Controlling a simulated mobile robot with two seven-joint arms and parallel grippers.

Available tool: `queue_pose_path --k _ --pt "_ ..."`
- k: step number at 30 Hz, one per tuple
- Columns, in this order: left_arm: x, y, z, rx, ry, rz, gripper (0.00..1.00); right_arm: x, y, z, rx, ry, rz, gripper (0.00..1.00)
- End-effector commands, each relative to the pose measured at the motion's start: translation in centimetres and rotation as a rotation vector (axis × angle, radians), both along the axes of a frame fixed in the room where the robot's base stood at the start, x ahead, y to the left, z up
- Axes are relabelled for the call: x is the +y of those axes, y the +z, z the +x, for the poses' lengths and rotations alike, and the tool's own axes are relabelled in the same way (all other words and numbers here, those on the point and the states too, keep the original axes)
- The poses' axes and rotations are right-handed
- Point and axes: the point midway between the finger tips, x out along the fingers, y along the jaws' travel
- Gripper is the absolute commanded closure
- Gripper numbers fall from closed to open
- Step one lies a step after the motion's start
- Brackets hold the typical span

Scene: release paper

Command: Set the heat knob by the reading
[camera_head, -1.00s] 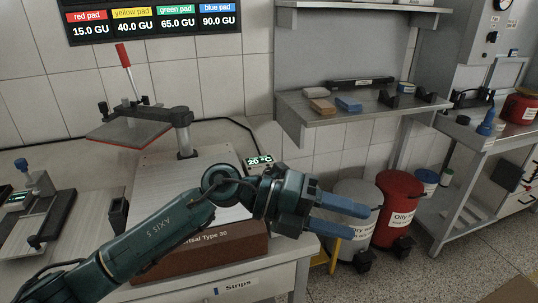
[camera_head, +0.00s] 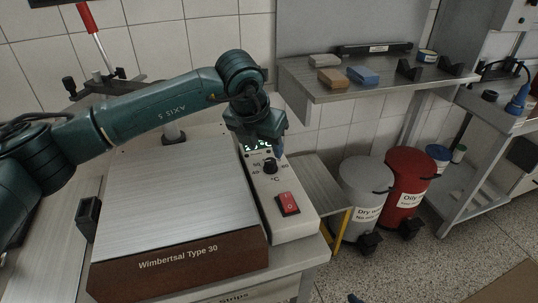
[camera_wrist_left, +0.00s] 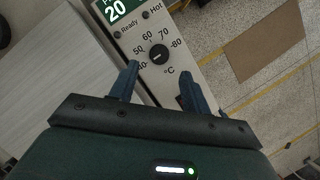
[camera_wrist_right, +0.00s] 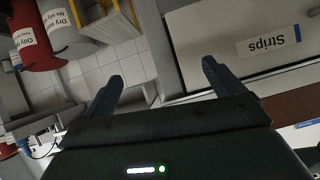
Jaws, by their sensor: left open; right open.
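The black heat knob (camera_head: 270,165) sits on the white control panel (camera_head: 295,222) of the Wimbertsal Type 30 press. In the left wrist view the knob (camera_wrist_left: 159,54) has marks from 40 to 80 °C around it; I cannot tell its exact setting. A green display (camera_wrist_left: 120,10) shows 20, partly cut off, above Ready and Hot lamps. My left gripper (camera_wrist_left: 160,73) is open, pointing down over the panel, with its fingers on either side of the knob's near edge, not closed on it. My right gripper (camera_wrist_right: 163,72) is open and empty, facing a drawer labelled Strips (camera_wrist_right: 268,45).
A red rocker switch (camera_head: 288,204) lies just below the knob. The press's pale flat plate (camera_head: 165,195) is left of the panel. A shelf (camera_head: 300,88) with small blocks hangs behind. A grey bin (camera_head: 362,185) and a red bin (camera_head: 402,190) stand right.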

Motion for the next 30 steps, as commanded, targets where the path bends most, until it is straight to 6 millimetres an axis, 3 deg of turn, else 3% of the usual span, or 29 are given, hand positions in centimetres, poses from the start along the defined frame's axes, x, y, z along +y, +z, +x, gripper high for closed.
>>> queue_pose_path --k 3,9,22,30 --pt "-0.5 -2.2 0.7 0.004 0.0 -0.001 0.52 -0.1 0.1 -0.1 0.003 0.003 -0.007 0.07" --pt "-1.0 -4.7 1.7 0.001 -0.002 -0.001 0.52 -0.2 -0.1 -0.1 0.008 0.005 -0.017 0.07" --pt "-1.1 -5.7 2.1 0.0 -0.002 -0.002 0.52 -0.2 0.1 0.0 0.002 0.006 -0.021 0.07" --pt "-1.1 -5.6 2.0 0.0 -0.002 -0.003 0.74 -0.2 0.3 0.1 -0.002 0.005 -0.019 0.07"
